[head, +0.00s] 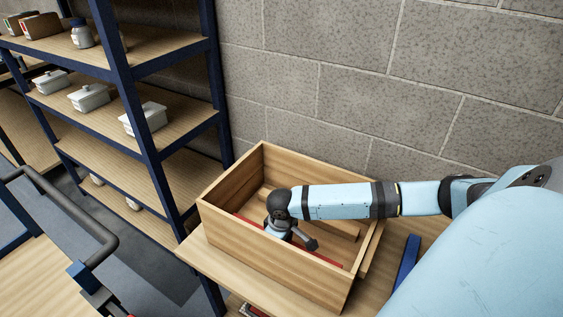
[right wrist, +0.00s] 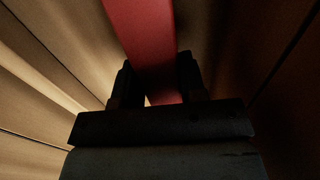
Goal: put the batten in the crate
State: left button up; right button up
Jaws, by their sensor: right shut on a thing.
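The wooden crate (head: 240,246) stands open-topped on a wooden table against the block wall. My right gripper (head: 292,240) reaches down inside it; its fingertips are mostly hidden there in the head view. The red batten (head: 328,262) lies low within the crate walls, running lengthwise along the near side. It also shows in the right wrist view (right wrist: 145,35), passing between the two fingers of the right gripper (right wrist: 155,82), which is shut on it. Whether the batten touches the crate floor I cannot tell. My left gripper is out of view.
Blue-framed shelving (head: 130,100) with white lidded containers (head: 143,118) stands left of the crate. A dark bent handle (head: 100,240) is at the lower left. A blue piece (head: 406,262) lies on the table right of the crate. Wooden pieces (head: 338,226) are inside the crate.

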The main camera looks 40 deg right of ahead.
jog(key=shift+f, duration=1.25)
jog(key=o, duration=1.1)
jog(key=shift+f, duration=0.1)
jog(key=shift+c, duration=0.2)
notch_tip(320, 180, up, 12)
jog(key=shift+r+p, duration=0.15)
jog(key=shift+p, duration=0.5)
